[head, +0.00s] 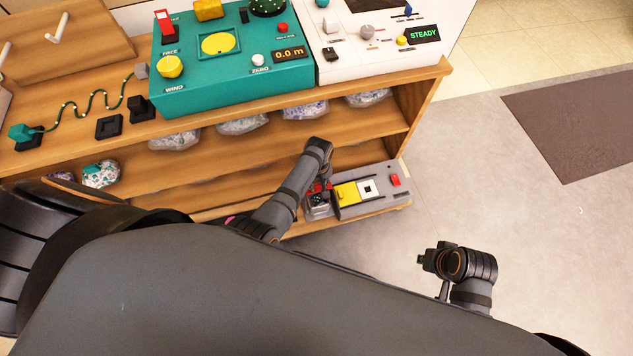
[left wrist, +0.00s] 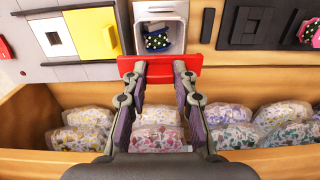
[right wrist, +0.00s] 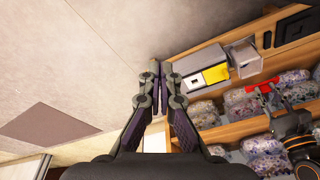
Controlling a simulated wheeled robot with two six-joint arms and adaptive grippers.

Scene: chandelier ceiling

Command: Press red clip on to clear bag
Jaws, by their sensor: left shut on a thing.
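My left gripper (left wrist: 158,78) is shut on the red clip (left wrist: 188,61), a wide bar lying across its fingertips. In the left wrist view the clear bag (left wrist: 182,15) is just beyond the clip, box-shaped and open, with dark dotted items inside. The clip crosses its near edge; I cannot tell if they touch. In the head view the bag (head: 318,212) sits on the low shelf at the left end of a grey panel, below my left gripper (head: 319,183), which partly hides the clip. My right gripper (right wrist: 160,72) is shut and empty, out over the floor.
The grey panel (head: 352,210) with a yellow block (head: 347,193) adjoins the bag. Several filled bags (left wrist: 80,145) line the shelf behind the wooden edge. A teal console (head: 190,80) and a white console (head: 345,60) stand on top.

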